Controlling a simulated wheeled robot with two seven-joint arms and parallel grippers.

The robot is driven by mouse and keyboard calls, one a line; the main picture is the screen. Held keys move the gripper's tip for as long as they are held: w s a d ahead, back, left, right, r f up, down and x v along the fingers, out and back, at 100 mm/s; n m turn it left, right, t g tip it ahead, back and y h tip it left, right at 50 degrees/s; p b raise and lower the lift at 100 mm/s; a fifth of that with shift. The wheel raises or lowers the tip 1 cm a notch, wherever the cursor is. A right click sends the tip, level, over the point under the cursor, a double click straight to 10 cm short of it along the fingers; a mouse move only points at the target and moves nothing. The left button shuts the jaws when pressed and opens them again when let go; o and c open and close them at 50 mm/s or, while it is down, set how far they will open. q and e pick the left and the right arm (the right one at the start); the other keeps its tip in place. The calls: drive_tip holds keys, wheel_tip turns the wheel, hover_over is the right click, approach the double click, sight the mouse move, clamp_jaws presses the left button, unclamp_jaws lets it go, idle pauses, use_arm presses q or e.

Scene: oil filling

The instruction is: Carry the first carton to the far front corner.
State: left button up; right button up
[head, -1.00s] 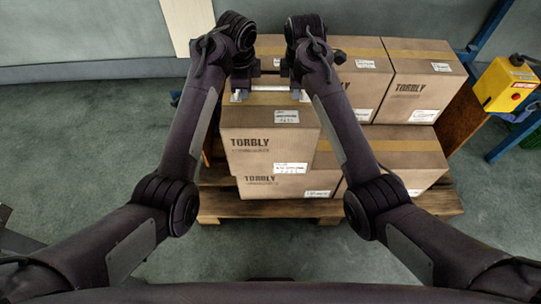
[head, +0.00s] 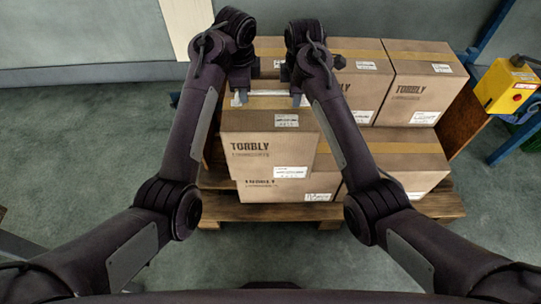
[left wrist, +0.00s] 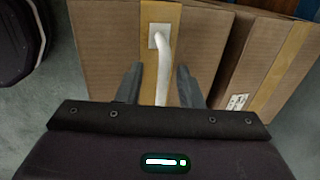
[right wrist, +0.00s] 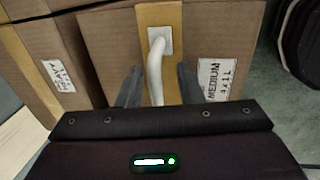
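The first carton is the brown TORBLY carton (head: 250,150) at the front left of the stack, sitting on a lower carton in the head view. A tape strip and a pale handle are on it. My left gripper (head: 243,98) and right gripper (head: 297,98) are above it at the handle area. In the left wrist view the pale handle (left wrist: 162,65) passes between my left fingers (left wrist: 160,85), with gaps on both sides. In the right wrist view the handle (right wrist: 155,65) likewise passes between my right fingers (right wrist: 156,85). Both are open.
More cartons (head: 415,90) stand behind and to the right. All rest on a wooden pallet (head: 270,212). A yellow box (head: 507,87) with a red button and blue posts (head: 490,25) are at the right. The floor (head: 90,150) at the left is clear.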

drive_tip(key=shift+r, duration=0.3)
use_arm(q)
drive_tip(key=r, duration=0.2)
drive_tip(key=s+r, duration=0.1)
drive_tip(key=r, duration=0.2)
use_arm(e)
wheel_tip(320, 180, up, 7)
drive_tip(key=s, duration=0.1)
drive_tip(key=shift+s, duration=0.25)
drive_tip(key=shift+f, duration=0.2)
